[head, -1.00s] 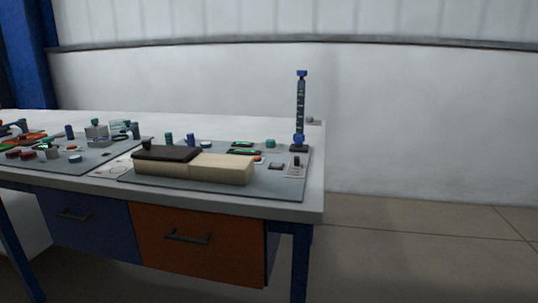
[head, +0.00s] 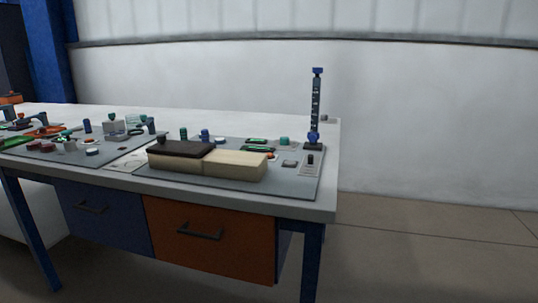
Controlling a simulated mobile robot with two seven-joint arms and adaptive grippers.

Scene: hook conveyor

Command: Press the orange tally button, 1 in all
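A small orange spot (head: 271,156), which looks like the orange button, shows on the grey panel (head: 305,184) at the right end of the workbench. It lies just behind the cream block (head: 236,165), which may hide part of it. It is too small to tell its shape or whether it is pressed. Neither of my grippers is in view.
The workbench (head: 325,200) has a blue drawer (head: 105,215) and an orange drawer (head: 210,240). A dark-topped block (head: 180,159) adjoins the cream block. A tall blue-grey post (head: 316,105) stands at the back right. Floor (head: 430,255) right of the bench is clear.

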